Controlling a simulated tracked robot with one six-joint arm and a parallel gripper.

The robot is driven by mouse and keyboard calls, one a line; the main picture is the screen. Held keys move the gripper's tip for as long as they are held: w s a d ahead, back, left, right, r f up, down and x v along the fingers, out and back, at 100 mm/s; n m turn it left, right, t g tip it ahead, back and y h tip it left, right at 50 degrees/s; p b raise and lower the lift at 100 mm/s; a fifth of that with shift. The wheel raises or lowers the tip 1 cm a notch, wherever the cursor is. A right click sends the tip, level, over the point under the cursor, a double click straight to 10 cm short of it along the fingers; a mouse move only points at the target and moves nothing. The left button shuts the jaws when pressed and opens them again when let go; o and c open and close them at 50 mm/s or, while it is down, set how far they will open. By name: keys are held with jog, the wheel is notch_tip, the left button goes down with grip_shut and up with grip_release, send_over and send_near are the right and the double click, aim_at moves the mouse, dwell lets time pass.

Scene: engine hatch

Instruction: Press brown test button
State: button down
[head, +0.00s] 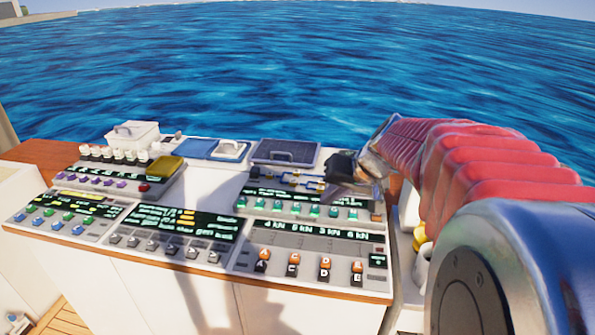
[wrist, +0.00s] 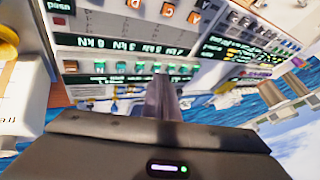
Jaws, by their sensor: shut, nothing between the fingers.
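The brown button (head: 376,217) sits at the right end of the row of green buttons (head: 315,211) on the upper right panel of the console. In the wrist view, which is turned round, the brown button (wrist: 70,66) is at the left end of that row. Its label is too small to read. My gripper (head: 338,190) is over this panel in the head view, to the left of the brown button. In the wrist view, my gripper's fingers (wrist: 162,88) are together and empty, overlapping the green row. I cannot tell whether they touch the panel.
Below is a panel with orange and black lettered buttons (head: 292,265). Other button panels (head: 185,232) fill the left side. A blue-grey hatch (head: 285,152) and a white box (head: 133,134) stand at the back. A yellow item (head: 420,238) is right of the console. Water lies beyond.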

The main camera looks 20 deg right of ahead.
jog(key=w+d+f+m+t, duration=0.1)
jog(key=w+d+f+m, duration=0.15)
jog(key=d, duration=0.85)
jog(key=m+t+h, duration=0.1)
send_over(380, 216)
jog(key=f, duration=0.1)
jog(key=shift+a+f, duration=0.1)
jog(key=shift+f, duration=0.1)
jog(key=shift+f, duration=4.45)
jog(key=shift+f, duration=0.35)
